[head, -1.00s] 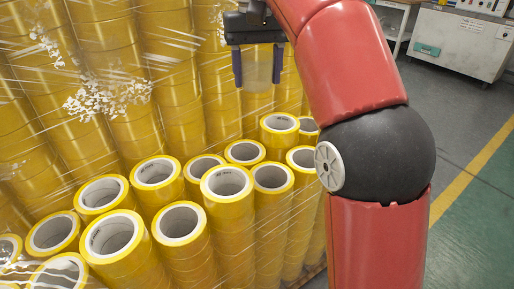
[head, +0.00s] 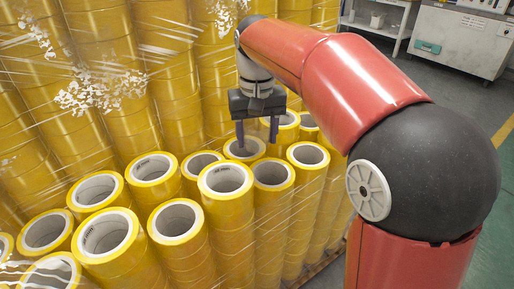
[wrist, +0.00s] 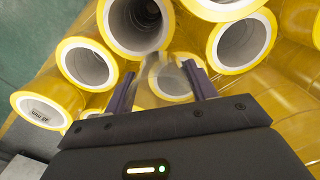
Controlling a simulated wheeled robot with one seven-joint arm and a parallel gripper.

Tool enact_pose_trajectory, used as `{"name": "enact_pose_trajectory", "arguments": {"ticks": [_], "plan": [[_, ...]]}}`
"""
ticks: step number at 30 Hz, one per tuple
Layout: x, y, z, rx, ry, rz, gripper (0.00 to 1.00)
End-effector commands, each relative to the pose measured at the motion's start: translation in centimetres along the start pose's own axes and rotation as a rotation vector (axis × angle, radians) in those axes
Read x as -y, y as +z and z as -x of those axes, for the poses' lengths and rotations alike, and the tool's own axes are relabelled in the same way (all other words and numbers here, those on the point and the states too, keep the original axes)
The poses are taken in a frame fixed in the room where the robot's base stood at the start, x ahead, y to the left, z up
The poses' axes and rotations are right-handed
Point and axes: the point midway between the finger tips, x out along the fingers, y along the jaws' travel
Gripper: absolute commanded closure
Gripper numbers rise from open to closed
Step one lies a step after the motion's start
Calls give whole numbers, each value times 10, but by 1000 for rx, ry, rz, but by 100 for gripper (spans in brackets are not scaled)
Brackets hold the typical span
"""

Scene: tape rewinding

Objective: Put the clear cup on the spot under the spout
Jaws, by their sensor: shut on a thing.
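My gripper (head: 256,133) points down over the stacked tape rolls in the head view. In the wrist view its two dark fingers (wrist: 160,72) stand apart. They are shut on the clear cup (wrist: 167,82), which shows only as a faint see-through shape between them, with yellow tape behind it. In the head view the cup's outline is hard to make out against the rolls. I cannot tell whether the cup touches any roll. No spout and no spot under one can be made out in either view.
Tall stacks of yellow tape rolls (head: 226,178) fill the left and middle, partly behind clear wrap. A white bench (head: 385,22) and a pale cabinet (head: 468,38) stand at the back right. Grey floor (head: 480,95) is open at the right.

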Motion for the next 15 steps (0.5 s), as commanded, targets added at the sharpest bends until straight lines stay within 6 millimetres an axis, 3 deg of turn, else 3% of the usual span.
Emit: {"name": "enact_pose_trajectory", "arguments": {"ticks": [7, 15], "plan": [[0, 0, -33, 2, 0, 1, 66], [0, 0, -35, 0, 0, 0, 66]]}}
